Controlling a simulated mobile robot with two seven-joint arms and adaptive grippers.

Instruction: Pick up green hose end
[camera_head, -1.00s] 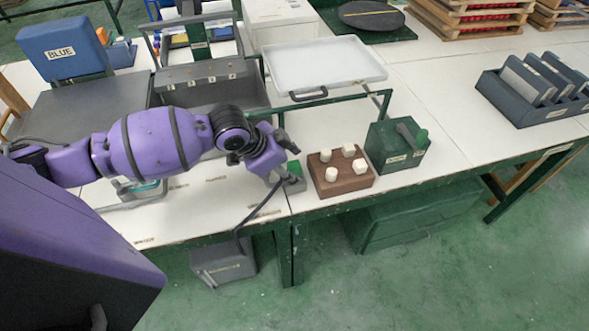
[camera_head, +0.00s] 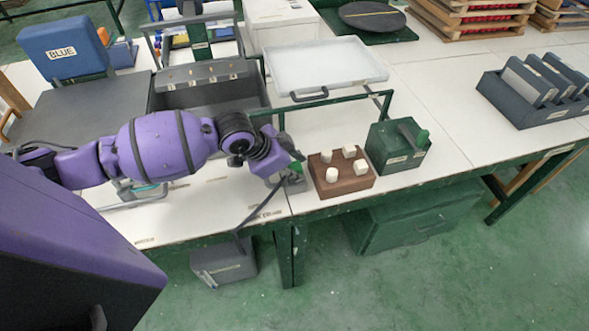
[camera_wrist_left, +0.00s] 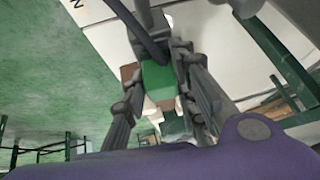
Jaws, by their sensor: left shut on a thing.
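The green hose end (camera_wrist_left: 158,82) is a small green block that sits between the fingers of my left gripper (camera_wrist_left: 155,88) in the left wrist view. In the head view, the left gripper (camera_head: 287,176) is at the table's front edge, shut on the green hose end (camera_head: 295,168), which is partly hidden by the fingers. The dark hose (camera_head: 262,203) hangs from there over the edge to a grey box (camera_head: 222,262) on the floor. It also shows in the left wrist view (camera_wrist_left: 146,36). I cannot tell whether the hose end is clear of the table. My right gripper is out of view.
A brown block with white pegs (camera_head: 342,186) stands close to the right of the gripper. A green box with a handle (camera_head: 398,158) is beyond it. A grey bin (camera_head: 215,93) and a white tray (camera_head: 325,62) lie behind.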

